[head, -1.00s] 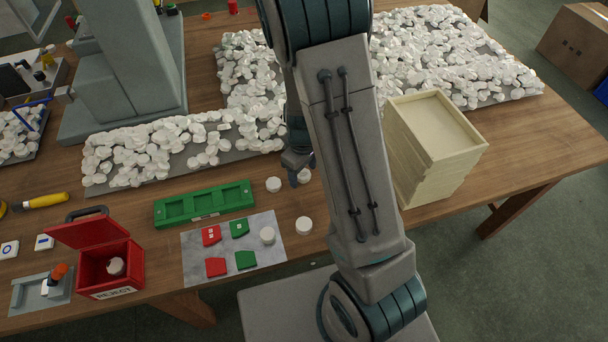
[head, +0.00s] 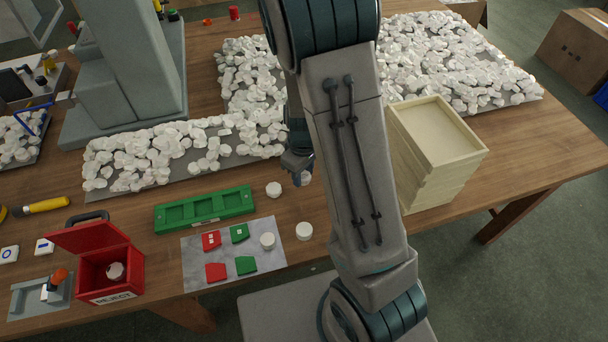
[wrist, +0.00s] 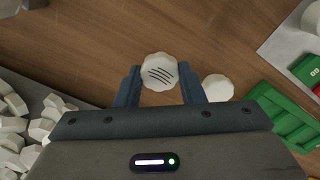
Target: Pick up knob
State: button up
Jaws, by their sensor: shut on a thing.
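In the wrist view a white scalloped knob (wrist: 159,72) with dark printed lines on its face sits between the two fingertips of my gripper (wrist: 160,82). The fingers are closed on its sides. In the head view my gripper (head: 297,172) is low over the table, left of my forearm. The held knob (head: 305,178) shows only in part beside the fingers. A second white knob (head: 274,189) lies on the wood just left of my gripper, and it also shows in the wrist view (wrist: 218,87). Another knob (head: 304,231) lies nearer the front edge.
A green tray (head: 204,209) and a grey sheet (head: 218,277) with red and green pieces and a knob lie to the left. A red reject box (head: 112,273) holds a knob. Stacked wooden trays (head: 431,180) stand right of my arm. Heaps of white knobs (head: 180,150) lie behind.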

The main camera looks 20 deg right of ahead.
aim_at(305, 176)
jog(key=r, duration=0.3)
jog(key=shift+s+d, duration=0.1)
jog(key=shift+d, duration=0.1)
jog(key=s+d+r, duration=0.6)
jog(key=s+d, duration=0.1)
jog(key=s, duration=0.2)
jog(key=shift+r, duration=0.25)
jog(key=shift+d, duration=0.1)
